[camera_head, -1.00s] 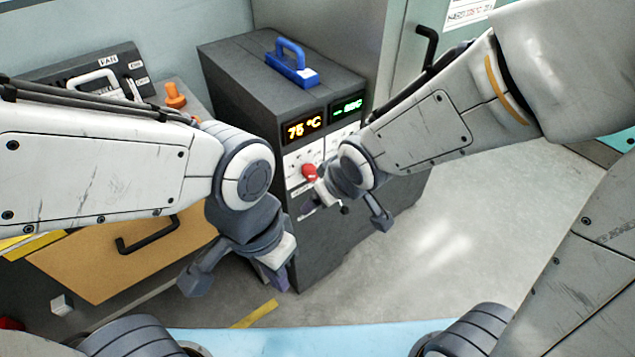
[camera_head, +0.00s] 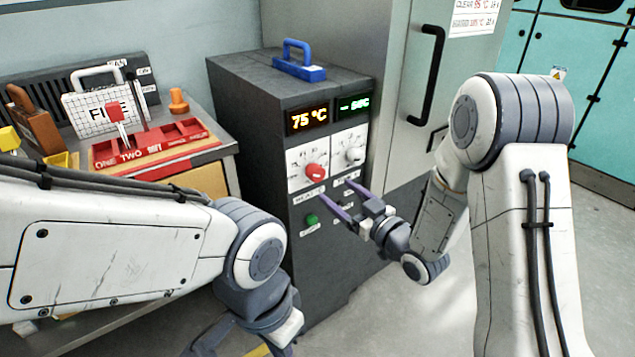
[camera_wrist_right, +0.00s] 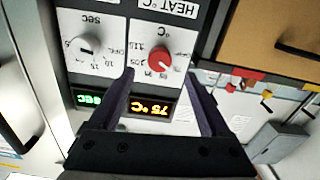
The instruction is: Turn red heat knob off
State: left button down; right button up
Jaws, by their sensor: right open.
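The red heat knob (camera_head: 316,172) is on the front panel of a dark box-shaped unit (camera_head: 240,95), under an orange 75 °C display (camera_head: 308,118). My right gripper (camera_head: 339,197) is open and empty, its purple fingers pointing at the panel just below and right of the knob. In the right wrist view, which is upside down, the red knob (camera_wrist_right: 158,61) shows between the two spread fingers (camera_wrist_right: 161,78), with no finger visibly closed on it. My left gripper (camera_head: 250,340) is at the bottom edge, partly cut off.
A grey knob (camera_head: 355,155) sits right of the red one, and a green button (camera_head: 311,219) is below. A blue handle (camera_head: 298,65) tops the unit. A red tray (camera_head: 150,147) is on the left bench. A cabinet with a black handle (camera_head: 426,75) stands right.

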aim_at(320, 177)
jog(key=x, duration=0.8)
jog(key=shift+w+a, duration=0.25)
jog(key=shift+w, duration=0.05)
grip_shut()
